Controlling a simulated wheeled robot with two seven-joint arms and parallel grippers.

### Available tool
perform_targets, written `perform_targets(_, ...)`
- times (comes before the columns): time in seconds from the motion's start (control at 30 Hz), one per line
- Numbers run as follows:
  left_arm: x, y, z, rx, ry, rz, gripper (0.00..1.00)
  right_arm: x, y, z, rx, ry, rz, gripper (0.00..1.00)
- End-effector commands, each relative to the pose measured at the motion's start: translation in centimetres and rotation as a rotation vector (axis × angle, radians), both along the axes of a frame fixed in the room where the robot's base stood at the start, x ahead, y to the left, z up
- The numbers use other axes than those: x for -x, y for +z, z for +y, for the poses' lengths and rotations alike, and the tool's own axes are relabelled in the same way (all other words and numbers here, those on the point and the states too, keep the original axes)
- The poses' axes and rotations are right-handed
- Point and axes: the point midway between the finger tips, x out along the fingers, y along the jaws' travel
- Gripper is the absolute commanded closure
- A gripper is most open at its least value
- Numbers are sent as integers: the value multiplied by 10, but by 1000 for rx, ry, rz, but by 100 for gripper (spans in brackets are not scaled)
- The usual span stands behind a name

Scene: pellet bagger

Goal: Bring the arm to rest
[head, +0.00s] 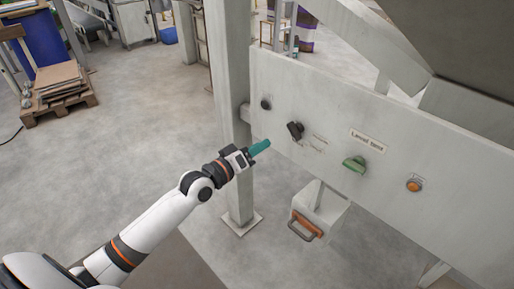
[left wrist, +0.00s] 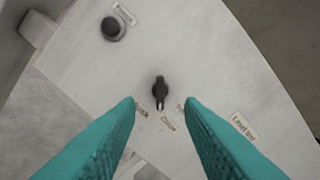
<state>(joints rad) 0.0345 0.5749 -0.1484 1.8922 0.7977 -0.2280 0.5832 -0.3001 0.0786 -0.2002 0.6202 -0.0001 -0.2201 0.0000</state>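My left arm reaches in from the lower left in the head view. Its gripper (head: 260,147) has teal fingers and is just left of the grey control panel (head: 335,135). In the left wrist view the two teal fingers (left wrist: 159,103) stand apart with nothing held between them. A black selector knob (head: 295,130) on the panel shows in the gap between the fingertips, also in the left wrist view (left wrist: 160,90). The fingers look clear of the knob. My right gripper is in neither view.
The panel also carries a round black knob (head: 265,104), a green knob (head: 354,164) and an orange button (head: 414,185). A grey post (head: 232,80) stands behind my gripper. A box with a brown handle (head: 307,225) is below the panel.

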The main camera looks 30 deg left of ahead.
Motion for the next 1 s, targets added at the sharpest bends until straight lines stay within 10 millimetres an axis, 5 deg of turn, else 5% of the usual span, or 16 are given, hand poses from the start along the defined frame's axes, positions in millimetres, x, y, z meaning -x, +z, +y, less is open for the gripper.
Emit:
perform_targets(0.33, 0, -1, 0, 0, 1, 1, 65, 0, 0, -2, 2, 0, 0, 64)
perform_targets(0.47, -2, -24, 6, -27, 25, 36, 65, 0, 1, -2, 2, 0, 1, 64)
perform_targets(0.57, -2, -74, 18, -89, 69, 108, 65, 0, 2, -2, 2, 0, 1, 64)
perform_targets(0.77, 30, -219, 42, -295, 138, 335, 65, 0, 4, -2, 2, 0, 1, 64)
perform_targets(1.0, 126, -377, 46, -547, 96, 620, 65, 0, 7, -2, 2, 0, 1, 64)
